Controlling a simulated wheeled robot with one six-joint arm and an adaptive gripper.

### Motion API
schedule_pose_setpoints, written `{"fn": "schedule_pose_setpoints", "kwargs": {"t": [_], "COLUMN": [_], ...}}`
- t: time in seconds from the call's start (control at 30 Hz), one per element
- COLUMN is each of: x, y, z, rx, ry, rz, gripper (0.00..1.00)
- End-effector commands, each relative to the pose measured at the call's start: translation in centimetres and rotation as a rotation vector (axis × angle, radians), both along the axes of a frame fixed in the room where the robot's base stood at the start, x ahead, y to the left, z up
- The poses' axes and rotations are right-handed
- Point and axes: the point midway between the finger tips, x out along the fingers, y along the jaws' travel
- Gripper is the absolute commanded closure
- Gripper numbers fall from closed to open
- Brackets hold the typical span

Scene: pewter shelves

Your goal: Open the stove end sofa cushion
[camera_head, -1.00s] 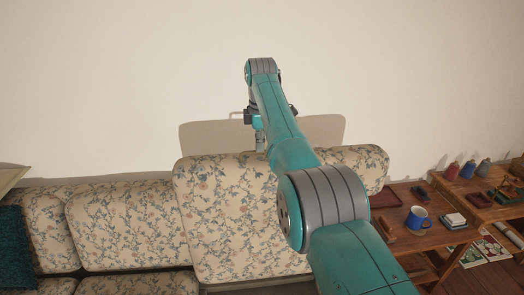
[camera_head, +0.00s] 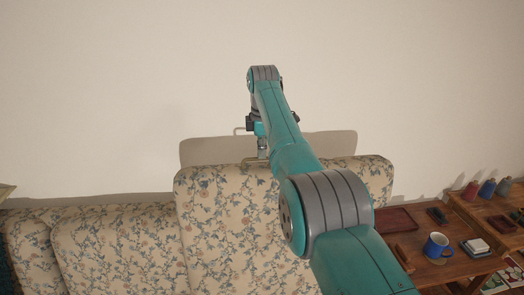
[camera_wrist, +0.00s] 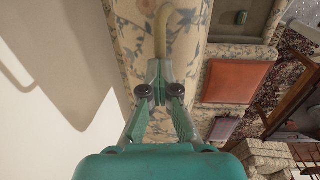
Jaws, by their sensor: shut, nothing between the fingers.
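A floral sofa cushion (camera_head: 230,220) stands raised, its upper edge near the wall, taller than the cushions to its left. In the wrist view its pale floral edge (camera_wrist: 130,25) runs behind my fingers, with a cream, curved loop or strap (camera_wrist: 162,30) on it. My gripper (camera_head: 262,155) is at the cushion's top edge, left of its middle. In the wrist view my gripper (camera_wrist: 158,66) is shut, its fingertips together close to the loop's lower end. I cannot tell whether they touch it. My arm hides part of the cushion's right side.
More floral cushions (camera_head: 115,250) lie left. A wooden table (camera_head: 420,265) at right holds a blue mug (camera_head: 437,245) and a red tray (camera_head: 395,220). The wall is bare.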

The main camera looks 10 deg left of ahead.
Motion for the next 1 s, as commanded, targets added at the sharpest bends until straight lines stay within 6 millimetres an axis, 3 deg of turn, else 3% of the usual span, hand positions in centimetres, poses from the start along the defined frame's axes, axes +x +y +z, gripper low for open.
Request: {"fn": "schedule_pose_setpoints", "kwargs": {"t": [0.03,0.1,0.2,0.77,1.0], "x": [-0.9,-0.9,-0.9,-0.8,-0.8], "y": [-0.1,-0.1,-0.1,0.0,-0.1], "z": [-3.2,-3.2,-3.2,-2.8,-0.1], "rx": [-0.016,-0.016,-0.016,-0.014,-0.012], "ry": [0.053,0.053,0.053,0.044,0.039], "rz": [0.002,0.002,0.002,0.003,0.002], "gripper": [1.00,1.00,0.77,0.77,0.77]}}
